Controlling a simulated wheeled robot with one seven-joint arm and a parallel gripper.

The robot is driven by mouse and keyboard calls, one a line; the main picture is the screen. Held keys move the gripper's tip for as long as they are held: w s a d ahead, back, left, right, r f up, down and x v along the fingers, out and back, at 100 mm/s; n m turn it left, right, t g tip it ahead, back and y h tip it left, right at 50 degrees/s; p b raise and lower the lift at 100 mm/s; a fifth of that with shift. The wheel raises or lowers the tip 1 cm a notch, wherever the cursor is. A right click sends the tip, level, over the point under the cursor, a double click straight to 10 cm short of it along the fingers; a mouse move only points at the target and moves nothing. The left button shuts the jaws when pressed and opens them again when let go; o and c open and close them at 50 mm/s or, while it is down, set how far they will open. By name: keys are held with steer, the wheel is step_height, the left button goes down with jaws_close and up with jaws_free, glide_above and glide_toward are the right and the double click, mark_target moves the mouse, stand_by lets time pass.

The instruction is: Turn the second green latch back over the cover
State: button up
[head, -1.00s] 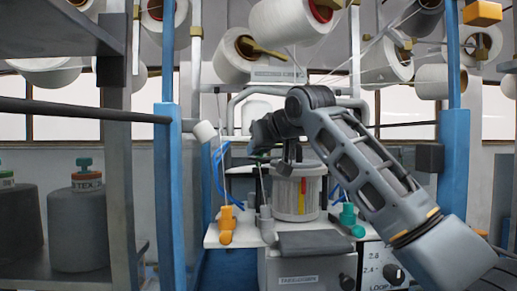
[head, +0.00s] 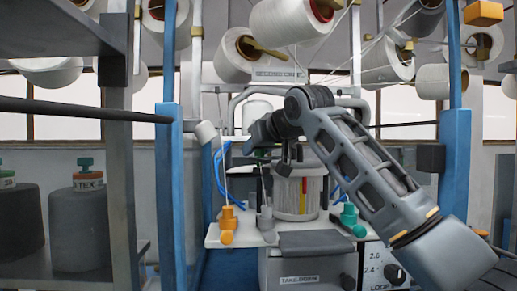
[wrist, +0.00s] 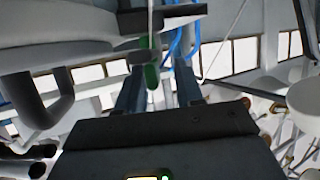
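The glass-sided knitting cylinder (head: 296,199) stands on the white machine table, with its round cover (head: 308,170) on top, partly hidden by my arm. My gripper (head: 285,163) is at the cover's left rim. In the wrist view my two dark fingers (wrist: 156,90) are apart, with a gap between them. A green latch (wrist: 152,76) shows in that gap, hanging below the pale rim of the cover (wrist: 70,42). I cannot tell whether a finger touches it. In the head view only a bit of green (head: 261,153) shows beside the gripper. The other latch is not clearly visible.
An orange yarn guide (head: 228,222) and a grey one (head: 265,222) stand left of the cylinder, a green one (head: 349,220) right. Blue posts (head: 168,180) flank the machine. Yarn cones (head: 285,22) hang above. A shelf with dark cones (head: 80,225) is at left.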

steer(key=shift+o, duration=1.1)
steer(key=shift+d, duration=0.1)
steer(key=b+v, duration=0.2)
steer(key=v, duration=0.5)
steer(key=shift+s+d, duration=0.15)
steer(key=shift+s, duration=0.2)
steer(key=shift+r, duration=0.1)
steer(key=shift+c, duration=0.5)
steer(key=shift+r, duration=0.1)
steer(key=shift+c, duration=0.7)
steer(key=shift+p+x, duration=1)
steer(key=shift+x, duration=3.15)
steer(key=shift+d, duration=0.15)
steer(key=shift+c, duration=0.5)
